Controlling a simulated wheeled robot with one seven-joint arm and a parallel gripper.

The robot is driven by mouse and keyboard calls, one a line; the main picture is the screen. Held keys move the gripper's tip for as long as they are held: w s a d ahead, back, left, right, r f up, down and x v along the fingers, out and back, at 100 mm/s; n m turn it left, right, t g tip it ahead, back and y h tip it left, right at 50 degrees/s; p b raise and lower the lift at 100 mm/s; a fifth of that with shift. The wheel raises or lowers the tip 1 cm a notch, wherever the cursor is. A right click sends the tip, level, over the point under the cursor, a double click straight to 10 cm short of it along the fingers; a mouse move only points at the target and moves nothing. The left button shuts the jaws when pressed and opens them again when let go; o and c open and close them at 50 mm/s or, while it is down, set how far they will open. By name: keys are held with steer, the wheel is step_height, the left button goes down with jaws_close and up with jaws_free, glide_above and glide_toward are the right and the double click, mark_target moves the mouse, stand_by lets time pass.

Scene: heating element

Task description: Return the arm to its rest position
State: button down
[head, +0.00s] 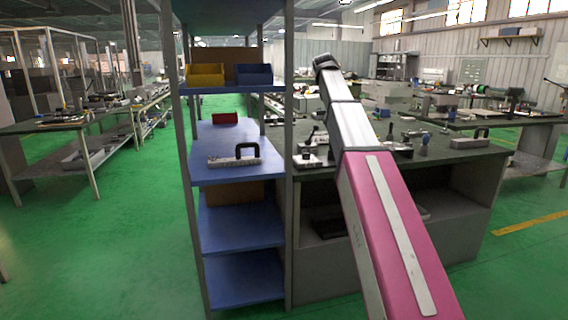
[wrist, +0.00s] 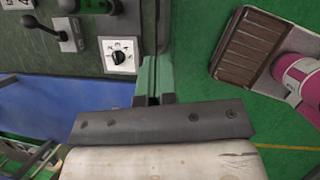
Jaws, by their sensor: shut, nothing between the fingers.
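My arm, pink and white, rises from the lower right in the head view and reaches up in front of the workbench to a dark joint. The fingers cannot be made out there. In the wrist view my gripper (wrist: 153,68) has its two fingers together with nothing between them. It is above the gap between the dark green bench top (wrist: 35,60) on the left and the green floor. A grey block with a black handle (head: 235,160) rests on the blue middle shelf in the head view, apart from my arm.
A blue shelf rack (head: 235,235) stands left of my arm, its grey posts close by. The workbench (head: 450,157) carries levers and a knob panel (wrist: 119,56). A yellow bin (head: 205,75) and a blue bin (head: 254,75) sit on the upper shelf.

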steer(key=s+f+m+y, duration=0.1)
steer(key=s+f+m, duration=0.2)
steer(key=f, duration=0.8)
steer(key=s+f+m+g, duration=0.1)
steer(key=s+f+m, duration=0.2)
steer(key=f, duration=0.8)
steer(key=s+f+m+y, duration=0.1)
steer(key=s+f+m, duration=0.25)
steer(key=f, duration=0.65)
steer(key=s+a+f+m+g+y, duration=0.1)
steer(key=s+f+m+y, duration=0.1)
steer(key=s+f+m, duration=1.1)
steer(key=s+f, duration=0.9)
steer(key=f, duration=0.3)
steer(key=shift+a+g, duration=0.3)
steer(key=shift+g, duration=0.1)
